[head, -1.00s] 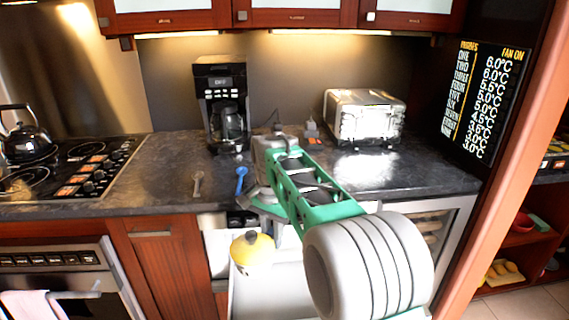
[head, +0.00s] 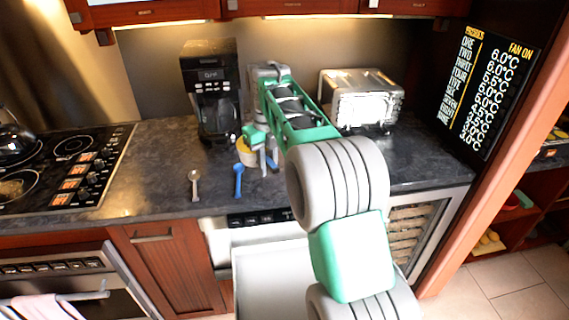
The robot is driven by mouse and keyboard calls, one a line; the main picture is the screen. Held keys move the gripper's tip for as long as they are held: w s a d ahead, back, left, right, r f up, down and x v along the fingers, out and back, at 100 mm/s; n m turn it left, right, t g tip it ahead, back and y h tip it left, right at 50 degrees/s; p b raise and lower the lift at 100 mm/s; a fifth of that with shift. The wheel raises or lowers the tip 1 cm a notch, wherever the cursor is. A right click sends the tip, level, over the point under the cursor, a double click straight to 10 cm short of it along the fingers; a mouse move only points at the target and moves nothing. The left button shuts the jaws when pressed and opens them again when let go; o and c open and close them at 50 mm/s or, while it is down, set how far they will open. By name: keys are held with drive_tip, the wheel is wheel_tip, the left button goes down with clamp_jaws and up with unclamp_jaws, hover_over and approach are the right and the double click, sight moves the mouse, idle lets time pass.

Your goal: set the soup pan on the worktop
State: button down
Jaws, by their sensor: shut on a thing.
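The soup pan (head: 245,152), a small yellow pan, is at the worktop (head: 150,160), in front of the coffee maker and just right of its base. My gripper (head: 258,148) is shut on the pan from its right side. The gripper and arm hide part of the pan. I cannot tell whether its bottom touches the worktop or hangs a little above it.
The microwave drawer (head: 262,275) stands open below the worktop edge. A coffee maker (head: 210,95) is close behind the pan. A toaster oven (head: 362,98) stands right; the cooktop (head: 55,165) is left.

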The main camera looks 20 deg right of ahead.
drive_tip(key=w+d+f+p, duration=0.1)
drive_tip(key=w+d+f, duration=0.1)
drive_tip(key=d+f, duration=0.1)
drive_tip(key=w+d+f+p, duration=0.2)
drive_tip(key=d+f, duration=0.1)
drive_tip(key=d, duration=0.2)
drive_tip(key=w+d+f+p, duration=0.2)
drive_tip(key=w+d+f, duration=0.1)
drive_tip(key=d+f, duration=0.1)
wheel_tip(320, 180, down, 2)
drive_tip(key=shift+f+p, duration=0.2)
drive_tip(key=shift+p, duration=0.75)
drive_tip(key=shift+f+b, duration=0.35)
drive_tip(key=shift+f, duration=0.1)
drive_tip(key=c, duration=1.3)
unclamp_jaws()
